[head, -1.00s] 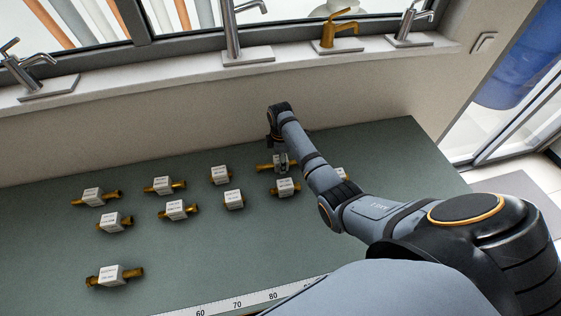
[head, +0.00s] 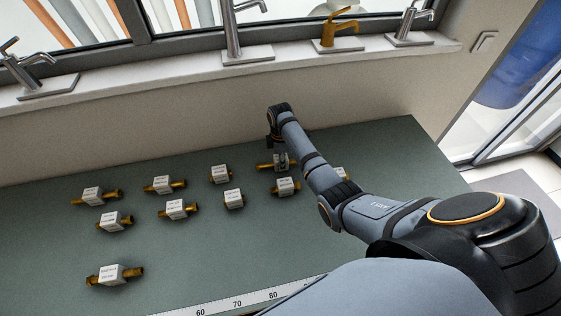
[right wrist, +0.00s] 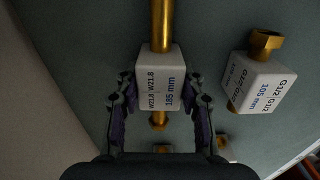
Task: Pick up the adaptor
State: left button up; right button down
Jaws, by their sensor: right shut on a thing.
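An adaptor with a white block and brass ends, its label reading W21.8 and 185 mm, sits between the fingers of my right gripper in the right wrist view (right wrist: 160,75). My right gripper (right wrist: 160,108) is shut on the white block, one finger on each side. In the head view this adaptor (head: 264,166) is at the back of the green table, partly hidden by my right gripper (head: 281,162). I cannot tell whether it touches the table. My left gripper is in neither view.
A G1/2 adaptor (right wrist: 262,82), marked 105 mm, lies close beside the held one. Several more adaptors lie leftward on the green table (head: 200,265), one alone at front left (head: 113,275). A ruler (head: 240,303) runs along the front. Taps stand on the window sill (head: 180,79).

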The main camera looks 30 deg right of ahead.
jog(key=shift+w+r+b, duration=0.1)
jog(key=shift+r+b, duration=0.25)
jog(key=shift+r, duration=0.2)
jog(key=shift+r+b, duration=0.4)
jog(key=shift+r, duration=0.3)
jog(key=s+a+r+p, duration=0.6)
jog(key=s+a+r, duration=0.3)
jog(key=a+r, duration=0.1)
jog(key=shift+s+r, duration=0.25)
jog(key=shift+s, duration=0.15)
jog(key=shift+f, duration=0.1)
